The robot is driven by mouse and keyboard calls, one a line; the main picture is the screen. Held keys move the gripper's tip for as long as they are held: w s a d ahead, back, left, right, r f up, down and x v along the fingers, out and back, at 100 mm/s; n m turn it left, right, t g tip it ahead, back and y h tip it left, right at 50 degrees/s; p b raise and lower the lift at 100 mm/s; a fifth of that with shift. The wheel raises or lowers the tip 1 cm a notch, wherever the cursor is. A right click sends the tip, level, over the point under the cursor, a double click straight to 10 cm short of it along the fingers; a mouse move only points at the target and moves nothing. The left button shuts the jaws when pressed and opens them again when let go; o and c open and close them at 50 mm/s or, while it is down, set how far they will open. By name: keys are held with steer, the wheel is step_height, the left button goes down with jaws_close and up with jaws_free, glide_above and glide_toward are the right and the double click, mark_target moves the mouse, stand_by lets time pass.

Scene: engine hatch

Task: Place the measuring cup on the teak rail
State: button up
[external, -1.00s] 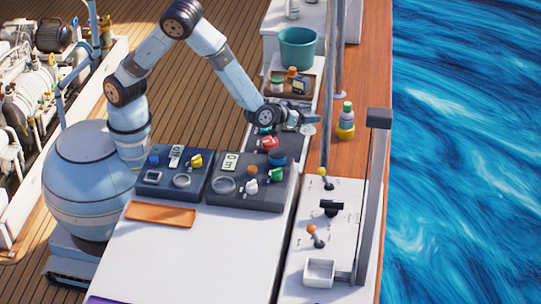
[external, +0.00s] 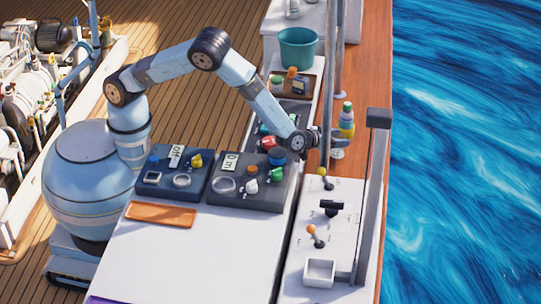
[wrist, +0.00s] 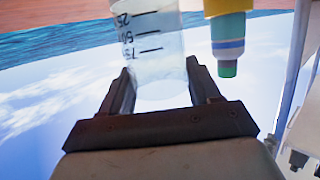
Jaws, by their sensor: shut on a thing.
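The measuring cup is clear with dark graduation marks and shows between the fingers in the wrist view (wrist: 150,42). In the external view the cup (external: 337,153) is a small pale shape just below the fingers, over the teak rail. My gripper (wrist: 160,75) is shut on the cup; it also shows in the external view (external: 332,140). The teak rail (external: 366,70) is the reddish-brown strip along the sea side. I cannot tell whether the cup touches the rail.
A bottle with green cap and yellow base (external: 346,120) stands on the rail close behind the gripper; it is near the cup in the wrist view (wrist: 227,45). A grey post (external: 372,200) and lever panel (external: 330,245) stand in front. A teal bucket (external: 297,48) is farther back.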

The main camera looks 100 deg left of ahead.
steer(key=shift+f, duration=1.2)
steer(key=shift+f, duration=0.1)
steer(key=o, duration=1.1)
steer(key=shift+s, duration=0.1)
